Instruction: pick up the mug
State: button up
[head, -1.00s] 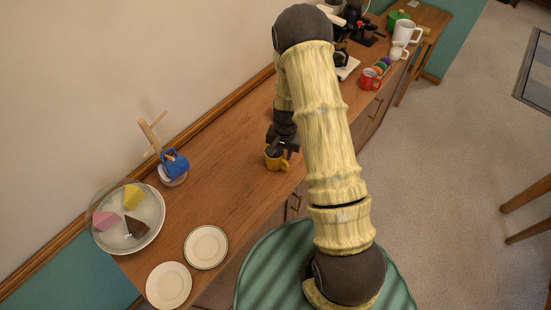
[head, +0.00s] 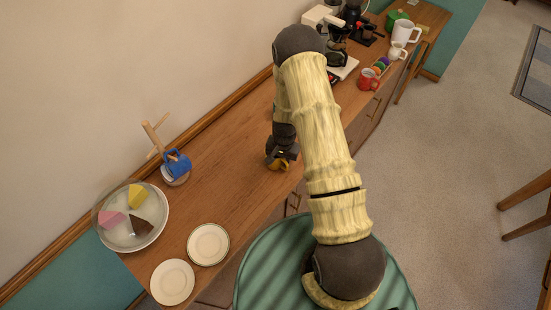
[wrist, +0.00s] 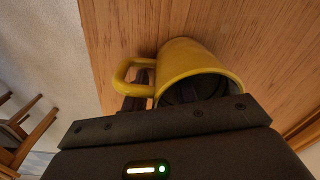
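A yellow mug (head: 278,167) stands on the wooden cabinet top (head: 225,180), near its front edge. My gripper (head: 282,155) is down at the mug and hides much of it in the head view. In the wrist view, the yellow mug (wrist: 188,58) has its handle to the left. One dark finger of my gripper (wrist: 168,90) shows between handle and body; dark shapes inside the mouth look like the other finger. The mug wall lies between them. I cannot tell whether they press on it.
A blue mug (head: 178,163) hangs on a wooden mug stand (head: 155,133) to the left. A plate of cake pieces (head: 150,238) and two small plates (head: 208,244) are at the near left.

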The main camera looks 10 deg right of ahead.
jog(key=shift+c, duration=0.5)
grip_shut()
jog(key=shift+r, duration=0.15)
notch_tip(320, 180, up, 10)
jog(key=b, duration=0.3)
jog(key=shift+b, duration=0.3)
